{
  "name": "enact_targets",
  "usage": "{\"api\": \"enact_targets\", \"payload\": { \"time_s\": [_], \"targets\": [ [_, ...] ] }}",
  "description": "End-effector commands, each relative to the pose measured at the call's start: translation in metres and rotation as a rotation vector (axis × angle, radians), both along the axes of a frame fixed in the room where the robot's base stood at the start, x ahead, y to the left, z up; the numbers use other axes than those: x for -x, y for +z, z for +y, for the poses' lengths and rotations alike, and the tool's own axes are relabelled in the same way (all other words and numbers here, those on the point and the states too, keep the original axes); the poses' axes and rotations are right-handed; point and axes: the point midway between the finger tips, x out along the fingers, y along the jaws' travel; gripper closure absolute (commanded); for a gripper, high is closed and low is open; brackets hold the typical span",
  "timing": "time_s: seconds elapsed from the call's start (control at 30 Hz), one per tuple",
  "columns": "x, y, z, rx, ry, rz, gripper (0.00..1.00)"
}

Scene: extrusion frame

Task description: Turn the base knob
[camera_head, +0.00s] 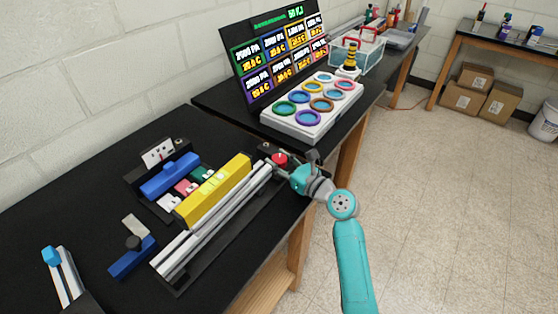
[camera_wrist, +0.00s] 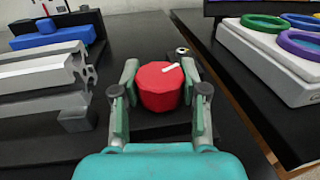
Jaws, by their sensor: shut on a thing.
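The base knob is a red, many-sided knob with a white pointer line on top. In the wrist view the knob (camera_wrist: 158,86) sits between the two fingers of my gripper (camera_wrist: 160,95), which is shut on it from both sides. The white line points toward the upper right there. In the head view the red knob (camera_head: 279,159) shows at the right end of the extrusion frame, with my gripper (camera_head: 290,166) reaching it from the right. The dark base under the knob is mostly hidden by my gripper.
Silver extrusion rails (camera_head: 215,220) lie beside the knob, along a yellow block (camera_head: 213,190) and a blue block (camera_head: 170,176). A white tray with coloured rings (camera_head: 313,105) stands behind on the adjoining table. A loose blue piece (camera_head: 132,258) lies at front left.

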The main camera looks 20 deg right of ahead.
Motion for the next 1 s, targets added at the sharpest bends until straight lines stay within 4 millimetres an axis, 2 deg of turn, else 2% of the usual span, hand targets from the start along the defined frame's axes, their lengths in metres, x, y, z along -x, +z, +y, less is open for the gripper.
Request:
{"api": "enact_targets", "payload": {
  "time_s": [0.37,1.0],
  "targets": [
    [-0.001,0.0009,-0.0017,0.0,0.122,-0.001,0.91],
    [-0.0009,0.0019,-0.0003,-0.001,0.705,-0.002,0.91]
  ]
}}
